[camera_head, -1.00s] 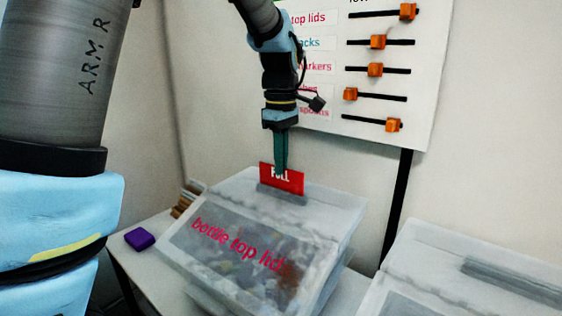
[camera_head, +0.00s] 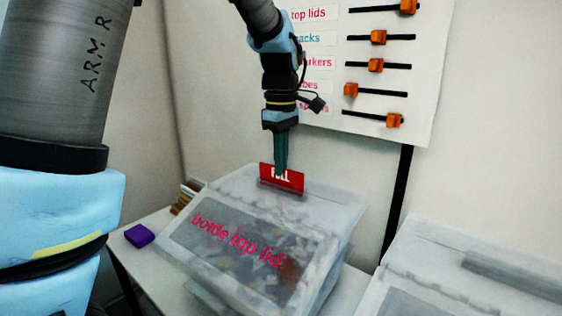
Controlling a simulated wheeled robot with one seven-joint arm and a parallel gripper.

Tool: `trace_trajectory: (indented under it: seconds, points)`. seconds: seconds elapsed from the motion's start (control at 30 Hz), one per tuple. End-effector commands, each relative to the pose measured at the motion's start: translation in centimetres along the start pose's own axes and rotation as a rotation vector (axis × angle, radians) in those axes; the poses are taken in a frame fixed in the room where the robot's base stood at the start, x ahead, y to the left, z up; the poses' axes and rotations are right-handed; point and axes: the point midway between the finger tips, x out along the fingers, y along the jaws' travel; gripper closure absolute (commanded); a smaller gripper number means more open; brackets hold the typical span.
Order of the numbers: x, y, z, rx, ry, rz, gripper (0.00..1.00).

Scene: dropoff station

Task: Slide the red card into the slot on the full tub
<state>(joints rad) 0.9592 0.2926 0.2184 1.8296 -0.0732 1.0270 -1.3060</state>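The red card (camera_head: 293,184) with white lettering, partly covered, stands upright at the back of the lid of the tub (camera_head: 215,262) labelled "bottle top lids". The tub is translucent, and many small pieces show inside it. The card's lower edge meets a dark slot strip (camera_head: 285,191) on the lid; how deep it sits in the slot I cannot tell. My gripper (camera_head: 281,172) points down with its green fingers at the card's top middle, shut on it. The fingertips cover part of the lettering.
A second translucent tub (camera_head: 420,262) stands at the right, with a grey strip on its lid. A purple block (camera_head: 139,236) lies on the white table (camera_head: 152,282) at the left. A board with orange sliders (camera_head: 376,65) hangs behind my arm.

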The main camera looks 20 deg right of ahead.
Motion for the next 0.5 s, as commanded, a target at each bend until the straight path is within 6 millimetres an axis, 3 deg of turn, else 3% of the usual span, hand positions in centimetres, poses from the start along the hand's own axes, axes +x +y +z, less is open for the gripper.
trace_trajectory:
  seconds: [0.27,0.5]
  points:
    - [0.37,-0.01,0.00,0.000,0.000,-0.001,1.00]
    - [0.34,-0.01,0.00,0.000,0.000,0.000,0.72]
